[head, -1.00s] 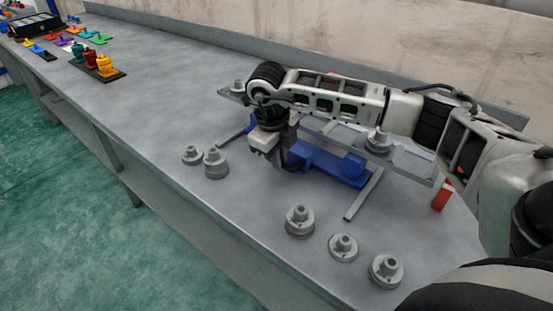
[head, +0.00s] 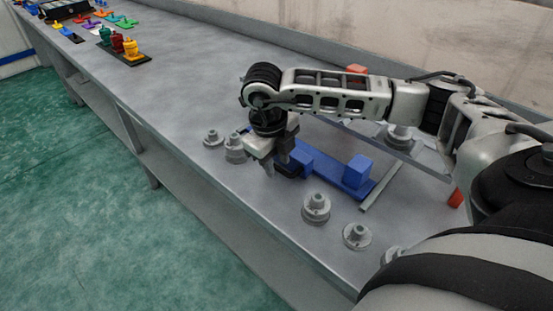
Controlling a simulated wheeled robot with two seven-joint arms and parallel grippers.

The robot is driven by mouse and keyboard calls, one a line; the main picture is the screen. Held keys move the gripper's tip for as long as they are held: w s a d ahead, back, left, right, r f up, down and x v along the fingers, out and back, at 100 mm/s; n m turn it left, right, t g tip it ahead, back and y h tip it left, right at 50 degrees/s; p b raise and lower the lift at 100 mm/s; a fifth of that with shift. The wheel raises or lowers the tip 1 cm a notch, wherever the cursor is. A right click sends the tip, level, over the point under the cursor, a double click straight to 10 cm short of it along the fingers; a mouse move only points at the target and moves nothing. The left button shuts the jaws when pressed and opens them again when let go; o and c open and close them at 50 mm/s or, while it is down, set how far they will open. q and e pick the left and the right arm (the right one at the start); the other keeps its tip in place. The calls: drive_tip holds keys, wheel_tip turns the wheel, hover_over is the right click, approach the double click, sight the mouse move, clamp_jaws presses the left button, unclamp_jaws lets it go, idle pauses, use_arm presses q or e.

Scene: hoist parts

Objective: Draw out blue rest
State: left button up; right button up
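The blue rest (head: 340,175) is a low blue bar with a raised block near each end. It lies on the grey bench in front of a raised grey plate (head: 430,160). My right gripper (head: 284,170) points down at the rest's left end, its fingers around the blue block there. It appears shut on that block, though the arm and fingers hide part of the contact. My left gripper is not in view.
Several grey flanged parts stand on the bench, two left of the gripper (head: 212,138) and others near the front edge (head: 316,208). One sits on the plate (head: 399,137). A grey rail (head: 381,188) lies right of the rest. Coloured parts (head: 124,46) stand far left.

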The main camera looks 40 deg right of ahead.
use_arm(q)
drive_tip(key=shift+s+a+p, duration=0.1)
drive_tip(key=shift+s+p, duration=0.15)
drive_tip(key=shift+p, duration=0.35)
use_arm(e)
wheel_tip(320, 180, up, 16)
drive_tip(key=a, duration=0.2)
drive_tip(key=shift+s+a+f, duration=0.15)
drive_tip(key=shift+s+a, duration=0.05)
drive_tip(key=shift+a, duration=0.2)
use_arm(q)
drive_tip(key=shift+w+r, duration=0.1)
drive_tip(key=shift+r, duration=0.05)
